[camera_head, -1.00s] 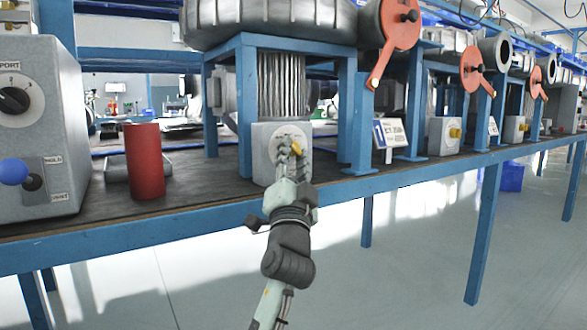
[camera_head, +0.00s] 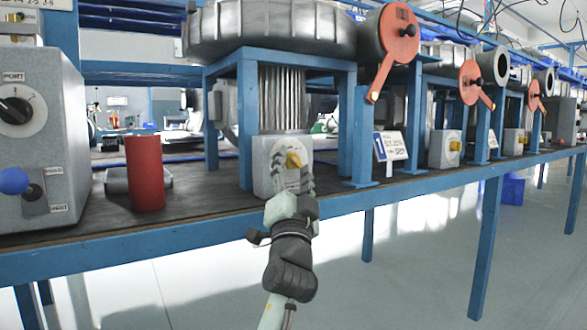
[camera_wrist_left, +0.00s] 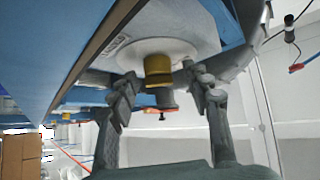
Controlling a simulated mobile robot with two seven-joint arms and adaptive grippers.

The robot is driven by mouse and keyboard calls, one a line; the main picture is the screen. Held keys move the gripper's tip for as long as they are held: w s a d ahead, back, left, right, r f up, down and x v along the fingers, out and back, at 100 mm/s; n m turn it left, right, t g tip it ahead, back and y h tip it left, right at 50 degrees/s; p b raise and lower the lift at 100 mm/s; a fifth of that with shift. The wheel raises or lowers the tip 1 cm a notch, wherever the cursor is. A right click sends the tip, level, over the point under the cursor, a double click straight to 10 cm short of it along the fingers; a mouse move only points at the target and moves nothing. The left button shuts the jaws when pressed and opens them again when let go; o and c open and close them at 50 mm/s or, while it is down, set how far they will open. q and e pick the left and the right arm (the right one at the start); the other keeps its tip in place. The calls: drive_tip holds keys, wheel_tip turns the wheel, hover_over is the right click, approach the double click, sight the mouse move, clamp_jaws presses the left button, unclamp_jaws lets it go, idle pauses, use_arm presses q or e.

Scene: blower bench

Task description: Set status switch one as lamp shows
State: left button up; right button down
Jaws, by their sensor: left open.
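The status switch of station one is a yellow knob (camera_head: 294,159) on a white round plate, on the front of a small grey box (camera_head: 262,180) under the first blower. My left gripper (camera_head: 293,183) is open in front of this box, its fingers just below and right of the knob. In the left wrist view the yellow knob (camera_wrist_left: 158,70) shows between the two spread fingertips (camera_wrist_left: 163,92), and I see no clear contact. A sign with a blue "1" (camera_head: 388,147) stands right of the box. I cannot make out a lit lamp. My right gripper is not in view.
A red cylinder (camera_head: 145,173) stands on the bench left of the box. A grey control box (camera_head: 45,140) with a dial and blue ball knob is at far left. Blue posts (camera_head: 362,135) and an orange crank (camera_head: 397,40) are right of the switch.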

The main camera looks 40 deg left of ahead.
use_arm(q)
wheel_tip(320, 180, up, 10)
idle(0.6)
